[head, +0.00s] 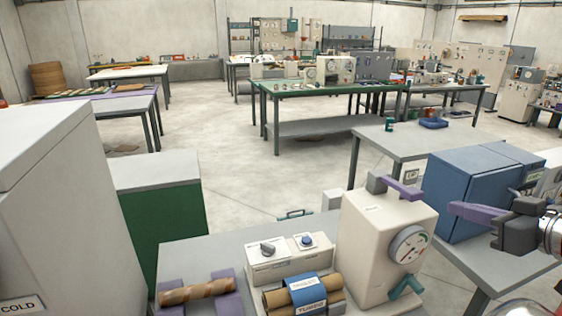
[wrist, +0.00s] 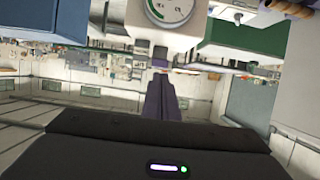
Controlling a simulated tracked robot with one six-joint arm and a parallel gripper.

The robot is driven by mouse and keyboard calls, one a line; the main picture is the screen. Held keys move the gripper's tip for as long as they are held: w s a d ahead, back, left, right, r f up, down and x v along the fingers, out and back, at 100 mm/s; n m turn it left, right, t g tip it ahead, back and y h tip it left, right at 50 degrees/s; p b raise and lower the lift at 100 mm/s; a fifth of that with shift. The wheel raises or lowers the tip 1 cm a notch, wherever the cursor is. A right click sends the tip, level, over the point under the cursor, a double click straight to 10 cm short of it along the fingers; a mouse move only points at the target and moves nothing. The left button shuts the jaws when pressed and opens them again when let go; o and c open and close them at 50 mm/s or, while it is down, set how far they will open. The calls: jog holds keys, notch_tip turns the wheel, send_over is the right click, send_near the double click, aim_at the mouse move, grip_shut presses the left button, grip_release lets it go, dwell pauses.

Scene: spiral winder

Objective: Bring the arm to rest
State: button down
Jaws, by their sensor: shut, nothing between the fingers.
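My gripper (head: 458,209) is at the right of the head view, raised in front of the blue machine. Its purple fingers point left, and nothing shows between them. In the wrist view the fingers (wrist: 161,85) are together at the middle, with the dark gripper body below. That view is upside down. The fingers look clear of everything, though they overlap the beige gauge machine (head: 388,245) in the wrist view. The rest of my arm is mostly outside the head view.
The beige machine has a purple lever and a green handle, left of my gripper. A blue-banded roll bundle (head: 308,290) and a striped tube (head: 196,291) lie on the near bench. Open floor lies beyond.

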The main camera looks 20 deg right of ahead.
jog(key=w+a+f+n+g+y, duration=0.1)
jog(key=w+a+f+g+y, duration=0.15)
jog(key=a+f, duration=0.4)
jog(key=w+a+f+n+g+y, duration=0.2)
jog(key=a+f+g, duration=0.1)
jog(key=a, duration=0.7)
jog(key=s+a+f+m+g+h, duration=0.1)
jog(key=s+a+f+h, duration=0.1)
jog(key=a, duration=0.5)
jog(key=s+a+f+m+g+h, duration=0.2)
jog(key=s+a, duration=0.3)
jog(key=a, duration=0.3)
jog(key=shift+s+a+f+m+h, duration=0.25)
jog(key=shift+f+h, duration=0.2)
jog(key=shift+f, duration=0.25)
